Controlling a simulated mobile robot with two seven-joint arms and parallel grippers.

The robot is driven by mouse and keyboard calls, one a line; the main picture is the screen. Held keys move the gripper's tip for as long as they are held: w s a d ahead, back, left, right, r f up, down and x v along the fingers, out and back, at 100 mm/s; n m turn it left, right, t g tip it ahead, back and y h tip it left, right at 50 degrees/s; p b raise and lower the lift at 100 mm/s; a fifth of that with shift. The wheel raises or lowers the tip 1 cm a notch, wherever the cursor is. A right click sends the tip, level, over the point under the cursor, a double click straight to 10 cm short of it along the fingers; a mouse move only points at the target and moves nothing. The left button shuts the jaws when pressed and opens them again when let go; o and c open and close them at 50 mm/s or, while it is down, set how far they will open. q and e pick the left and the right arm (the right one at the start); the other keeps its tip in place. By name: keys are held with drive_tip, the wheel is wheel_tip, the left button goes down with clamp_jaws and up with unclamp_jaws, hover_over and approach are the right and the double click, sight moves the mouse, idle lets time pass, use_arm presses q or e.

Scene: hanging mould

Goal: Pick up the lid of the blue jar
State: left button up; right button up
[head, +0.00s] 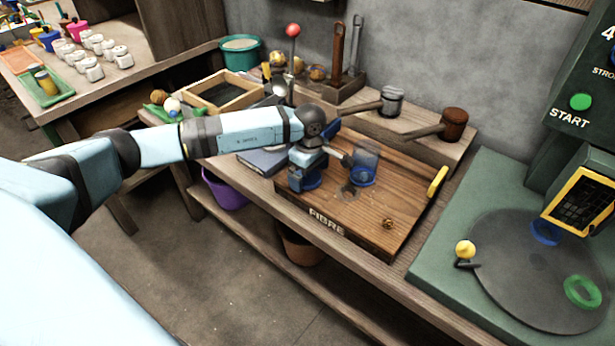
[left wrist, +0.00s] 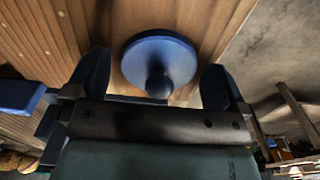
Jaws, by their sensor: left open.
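The blue lid is a round disc with a knob (left wrist: 160,52) in the left wrist view, over the wooden board. In the head view a blue patch (head: 313,181) under my left gripper looks like this lid, mostly hidden. My left gripper (head: 318,167) points down over the left part of the board. In the left wrist view its fingers (left wrist: 155,75) are apart, one on each side of the knob. I cannot tell whether they touch the lid. A clear jar with blue in its lower part (head: 364,165) stands just right of the gripper.
The wooden board (head: 400,200) bears a small brown piece (head: 389,223) and a yellow handle (head: 437,181). Two mallets (head: 453,124) lie on the shelf behind. A grey-blue book-like block (head: 262,160) is left of the gripper. The board's front right is mostly clear.

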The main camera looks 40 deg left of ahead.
use_arm(q)
drive_tip(key=shift+f, duration=0.15)
drive_tip(key=shift+c, duration=0.2)
drive_tip(key=c, duration=0.7)
drive_tip(key=shift+c, duration=0.2)
